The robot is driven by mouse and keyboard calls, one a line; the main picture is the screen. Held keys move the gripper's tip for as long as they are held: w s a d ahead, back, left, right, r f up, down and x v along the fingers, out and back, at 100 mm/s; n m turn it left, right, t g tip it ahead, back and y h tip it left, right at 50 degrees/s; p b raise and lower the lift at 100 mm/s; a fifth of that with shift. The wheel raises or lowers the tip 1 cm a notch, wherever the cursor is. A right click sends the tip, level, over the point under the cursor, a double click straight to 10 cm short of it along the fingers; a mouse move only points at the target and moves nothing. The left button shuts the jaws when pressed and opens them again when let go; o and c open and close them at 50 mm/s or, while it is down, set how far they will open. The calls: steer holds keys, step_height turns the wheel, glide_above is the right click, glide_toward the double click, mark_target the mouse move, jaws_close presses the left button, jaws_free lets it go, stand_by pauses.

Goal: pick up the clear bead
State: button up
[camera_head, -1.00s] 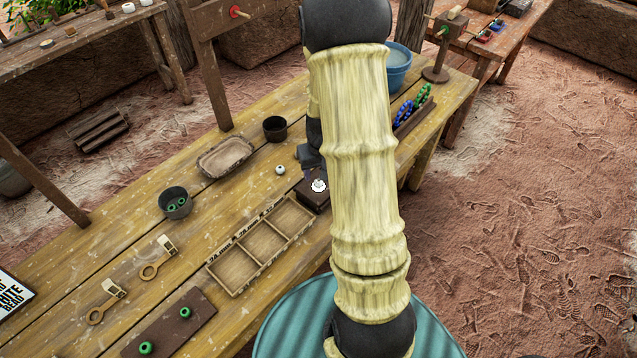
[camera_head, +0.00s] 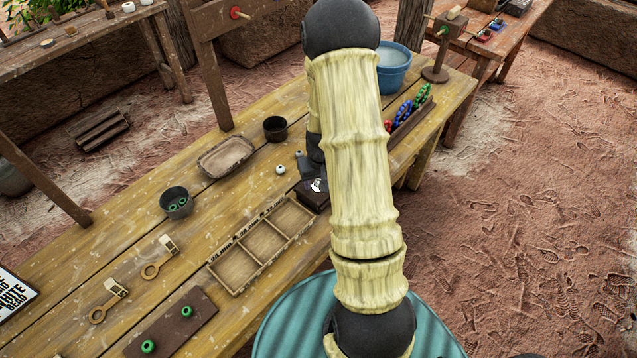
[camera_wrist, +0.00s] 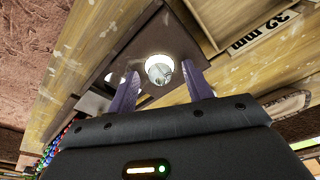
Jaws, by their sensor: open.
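The clear bead (camera_wrist: 158,66) shows in the wrist view as a pale, glassy round thing with bright glints, on or just above a dark flat block (camera_wrist: 118,50). My gripper (camera_wrist: 161,73) is open, its two purplish fingers pointing at the block. The bead appears between the fingertips; I cannot tell whether they touch it. In the head view the dark block (camera_head: 312,197) sits beside the sorting tray, with a pale patch on top. My arm covers most of the gripper there.
A three-compartment wooden tray (camera_head: 238,248) lies beside the block. A white bead (camera_head: 281,170), a dark cup (camera_head: 275,128), a shallow wooden dish (camera_head: 226,155) and a pot with green beads (camera_head: 175,203) stand nearby. A rack of coloured beads (camera_head: 411,118) and a blue bucket (camera_head: 393,68) are farther back.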

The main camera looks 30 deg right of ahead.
jaws_close()
steer(key=shift+r, duration=0.1)
step_height(320, 180, up, 10)
steer(key=shift+b, duration=0.3)
stand_by(0.3)
stand_by(0.5)
